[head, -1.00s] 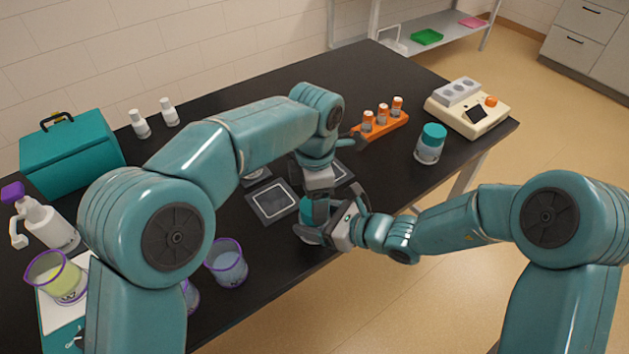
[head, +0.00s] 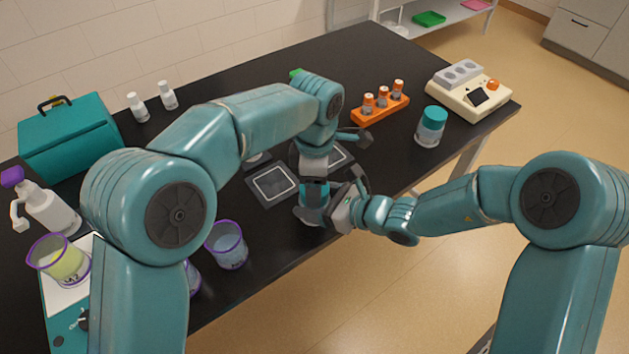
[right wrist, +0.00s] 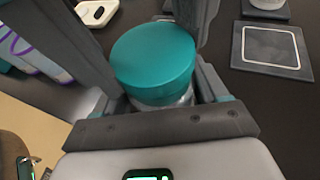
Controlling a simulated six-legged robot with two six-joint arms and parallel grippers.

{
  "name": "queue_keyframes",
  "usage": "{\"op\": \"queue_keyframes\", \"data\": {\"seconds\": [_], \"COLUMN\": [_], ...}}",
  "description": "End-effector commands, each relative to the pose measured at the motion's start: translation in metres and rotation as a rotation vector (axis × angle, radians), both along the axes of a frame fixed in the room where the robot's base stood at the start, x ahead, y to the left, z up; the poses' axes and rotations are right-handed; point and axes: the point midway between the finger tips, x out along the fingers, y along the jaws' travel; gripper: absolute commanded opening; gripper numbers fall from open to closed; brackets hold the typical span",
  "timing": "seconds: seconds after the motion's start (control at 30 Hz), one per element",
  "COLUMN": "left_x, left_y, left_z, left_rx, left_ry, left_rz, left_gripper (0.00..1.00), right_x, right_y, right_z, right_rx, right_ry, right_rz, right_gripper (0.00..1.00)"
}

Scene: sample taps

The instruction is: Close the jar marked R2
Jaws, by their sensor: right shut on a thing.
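A jar with a teal lid (right wrist: 153,62) is held at the table's front edge, and its lid also shows in the head view (head: 313,188). The lid sits on the top of the clear jar body (right wrist: 165,99); whether it is fully seated I cannot tell. My right gripper (head: 318,214) is shut on the jar body from the side. My left gripper (head: 314,182) points down at the lid from above; its jaws are too hidden to judge. No R2 mark is readable. Another teal-lidded jar (head: 431,127) stands upright at the right.
Dark square pads (head: 272,199) lie behind the held jar. An orange rack (head: 380,111) with vials and a cream device (head: 474,104) stand at the back right. A purple-rimmed beaker (head: 228,247) stands to the left. The table's middle right is clear.

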Motion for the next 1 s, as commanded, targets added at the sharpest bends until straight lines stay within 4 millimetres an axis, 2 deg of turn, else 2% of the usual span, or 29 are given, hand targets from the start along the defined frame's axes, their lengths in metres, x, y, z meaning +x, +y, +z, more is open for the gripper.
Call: {"op": "queue_keyframes", "data": {"seconds": [0.2,0.4,0.53,0.83,0.87,0.9,1.0], "left_x": [0.0021,0.0023,0.0023,0.0026,0.0026,0.0025,0.0021], "left_y": [0.0002,-0.0002,-0.0004,-0.0008,-0.0007,-0.0008,-0.0011], "left_z": [0.0003,0.0001,0.0002,0.0003,0.0003,0.0004,0.0], "left_rx": [-0.008,-0.014,-0.015,-0.016,-0.016,-0.016,-0.018], "left_ry": [-0.004,-0.003,-0.003,-0.004,-0.004,-0.004,-0.003], "left_rz": [-0.586,-0.993,-1.103,-1.118,-1.118,-1.118,-1.117], "left_gripper": [0.27,0.27,0.27,0.27,0.73,0.86,0.89], "right_x": [-0.0015,-0.0018,-0.0021,-0.0025,-0.0025,-0.0025,-0.0023], "right_y": [0.0006,0.0009,0.001,0.0014,0.0014,0.0014,0.0016], "right_z": [-0.0004,-0.0006,-0.0006,-0.0008,-0.0008,-0.0007,-0.0004], "right_rx": [-0.001,-0.001,-0.001,-0.002,-0.002,-0.002,-0.001], "right_ry": [0.0,0.001,0.001,0.001,0.001,0.001,0.0], "right_rz": [0.004,0.005,0.006,0.008,0.008,0.008,0.008], "right_gripper": [0.0,0.0,0.0,0.0,0.0,0.0,0.0]}}
